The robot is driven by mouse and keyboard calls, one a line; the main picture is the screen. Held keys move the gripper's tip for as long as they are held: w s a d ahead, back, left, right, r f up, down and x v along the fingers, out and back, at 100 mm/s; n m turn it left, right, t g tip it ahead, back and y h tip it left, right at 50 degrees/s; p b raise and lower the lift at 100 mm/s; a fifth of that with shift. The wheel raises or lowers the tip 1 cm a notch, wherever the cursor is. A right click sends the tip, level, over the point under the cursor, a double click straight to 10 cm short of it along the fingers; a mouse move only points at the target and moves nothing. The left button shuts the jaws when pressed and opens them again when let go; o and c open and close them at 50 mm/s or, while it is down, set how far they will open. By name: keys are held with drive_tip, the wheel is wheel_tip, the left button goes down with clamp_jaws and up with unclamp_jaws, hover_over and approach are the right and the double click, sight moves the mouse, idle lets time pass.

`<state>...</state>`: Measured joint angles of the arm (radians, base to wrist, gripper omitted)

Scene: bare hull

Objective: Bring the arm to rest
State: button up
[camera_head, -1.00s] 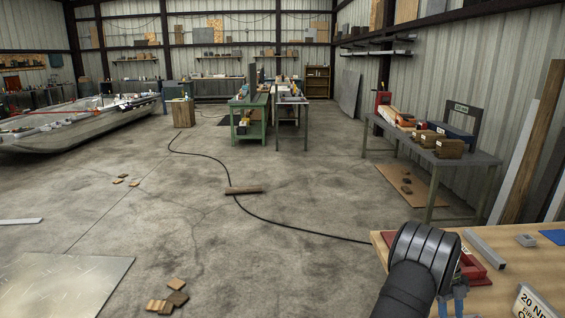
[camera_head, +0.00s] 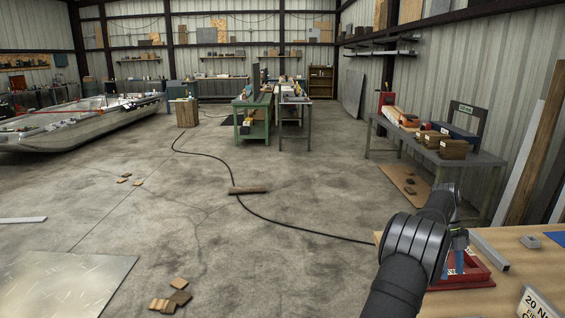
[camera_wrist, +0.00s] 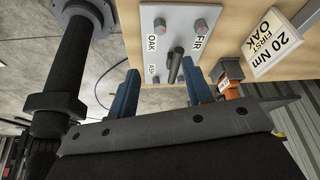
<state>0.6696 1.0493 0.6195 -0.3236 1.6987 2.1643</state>
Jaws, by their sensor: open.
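My arm (camera_head: 418,245) reaches up over the near left edge of the wooden bench. My gripper (camera_head: 456,258) shows as blue fingers in front of a red tray (camera_head: 480,277); the arm partly hides it. In the wrist view my gripper (camera_wrist: 160,88) is open, its two blue fingers apart, with nothing visible held between them. Beyond the fingertips is a grey plate (camera_wrist: 164,22) with bolt heads, labels OAK, FIR and ASH, and a dark rod (camera_wrist: 175,66).
A wooden bench (camera_head: 525,268) carries a grey bar (camera_head: 488,250) and a white sign (camera_head: 538,303). In the wrist view an orange-and-grey object (camera_wrist: 231,82) stands close to the right finger. A grey table (camera_head: 440,155) stands behind. The concrete floor to the left is mostly open.

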drive_tip(key=x, duration=1.5)
drive_tip(key=shift+s+d, duration=0.1)
drive_tip(key=shift+f+n, duration=0.25)
drive_tip(key=shift+n, duration=0.05)
drive_tip(key=n+h, duration=0.1)
drive_tip(key=n, duration=0.3)
drive_tip(key=shift+s+t+h, duration=0.15)
drive_tip(key=shift+t+h, duration=0.15)
drive_tip(key=shift+h, duration=0.1)
drive_tip(key=n, duration=0.2)
drive_tip(key=n+t+h, duration=0.1)
drive_tip(key=n, duration=0.2)
drive_tip(key=shift+s+r+t, duration=0.1)
drive_tip(key=shift+t, duration=0.2)
drive_tip(key=n+t, duration=0.2)
drive_tip(key=n, duration=0.2)
drive_tip(key=shift+s+n, duration=0.15)
drive_tip(key=shift+n, duration=0.25)
drive_tip(key=shift+n+t, duration=0.6)
drive_tip(key=shift+n, duration=1.1)
